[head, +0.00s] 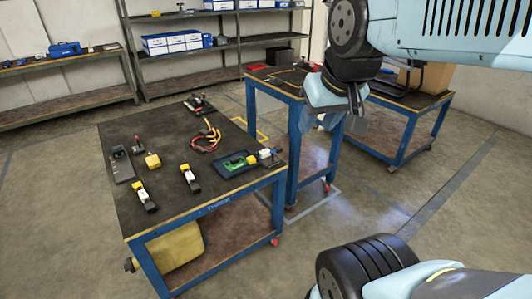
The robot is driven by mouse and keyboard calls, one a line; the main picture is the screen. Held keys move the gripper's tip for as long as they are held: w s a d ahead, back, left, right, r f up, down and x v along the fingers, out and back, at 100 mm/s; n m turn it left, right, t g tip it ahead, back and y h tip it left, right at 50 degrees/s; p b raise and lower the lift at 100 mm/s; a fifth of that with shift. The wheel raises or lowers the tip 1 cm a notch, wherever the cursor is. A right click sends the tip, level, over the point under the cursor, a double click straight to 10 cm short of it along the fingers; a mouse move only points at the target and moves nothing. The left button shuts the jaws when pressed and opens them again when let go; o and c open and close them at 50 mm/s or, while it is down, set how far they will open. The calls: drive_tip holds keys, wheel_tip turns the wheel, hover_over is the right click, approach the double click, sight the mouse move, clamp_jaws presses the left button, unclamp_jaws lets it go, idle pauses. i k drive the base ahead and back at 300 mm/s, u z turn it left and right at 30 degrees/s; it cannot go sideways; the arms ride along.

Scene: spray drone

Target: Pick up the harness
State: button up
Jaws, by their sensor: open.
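The harness (207,139), a loop of red cable with yellow ends, lies on the dark top of the blue-framed worktable (240,196), toward its back right. My gripper (328,119) hangs at the right of the worktable, in front of the narrow blue stand. It is open and appears empty, clear of the harness and well to its right. Its fingers are small and partly lost against the background.
A narrow blue stand (294,140) is right of the worktable. Floor is free in front.

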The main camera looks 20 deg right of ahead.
sight(251, 161)
drive_tip(key=u, duration=0.1)
drive_tip(key=i, duration=0.9)
drive_tip(key=z, duration=0.05)
